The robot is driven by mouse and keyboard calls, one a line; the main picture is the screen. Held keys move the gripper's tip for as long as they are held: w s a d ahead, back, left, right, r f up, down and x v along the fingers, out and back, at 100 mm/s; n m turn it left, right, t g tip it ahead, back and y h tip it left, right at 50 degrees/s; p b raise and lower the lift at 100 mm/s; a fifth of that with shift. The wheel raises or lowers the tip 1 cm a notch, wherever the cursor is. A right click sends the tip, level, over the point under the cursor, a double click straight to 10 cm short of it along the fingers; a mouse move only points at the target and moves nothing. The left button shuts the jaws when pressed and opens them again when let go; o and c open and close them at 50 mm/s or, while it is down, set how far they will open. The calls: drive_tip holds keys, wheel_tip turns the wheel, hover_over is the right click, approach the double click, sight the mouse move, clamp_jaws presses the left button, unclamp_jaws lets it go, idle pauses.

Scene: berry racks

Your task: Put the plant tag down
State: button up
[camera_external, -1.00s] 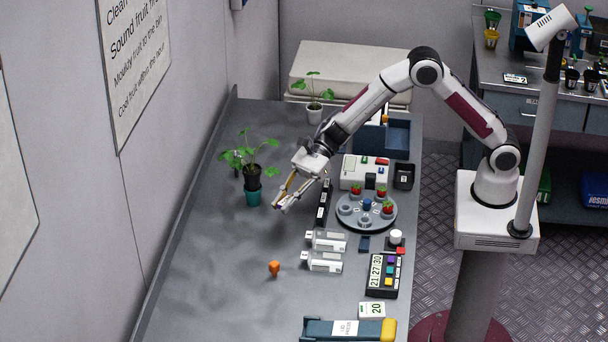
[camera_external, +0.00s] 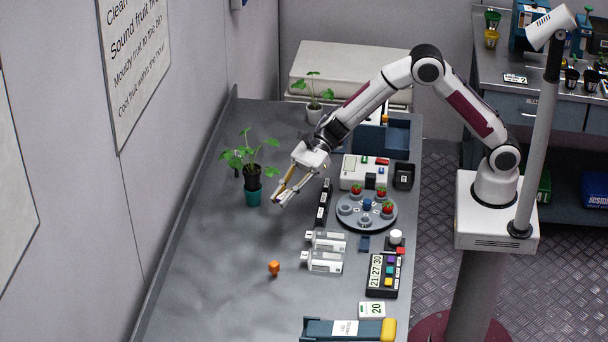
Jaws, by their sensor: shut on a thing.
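My gripper (camera_external: 281,198) reaches over the left part of the grey table, pointing down and to the left. It is shut on a thin tan-yellow strip, which looks like the plant tag (camera_external: 289,178). The tag shows along the fingers, and part of it is hidden by them. Gripper and tag appear just to the right of the potted plant in the teal pot (camera_external: 253,195). I cannot tell exactly how high above the table they are.
A round grey rack (camera_external: 350,222) with several red berries stands to the right. The table's left front is clear.

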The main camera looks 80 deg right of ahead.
drive_tip(key=d+n+g+y, duration=0.1)
drive_tip(key=d, duration=1.5)
drive_tip(key=shift+s+d+r, duration=0.15)
drive_tip(key=shift+s+d, duration=0.1)
drive_tip(key=shift+d, duration=0.15)
drive_tip(key=shift+f, duration=3.1)
drive_tip(key=shift+f, duration=0.1)
drive_tip(key=shift+f, duration=1.8)
drive_tip(key=shift+f, duration=0.15)
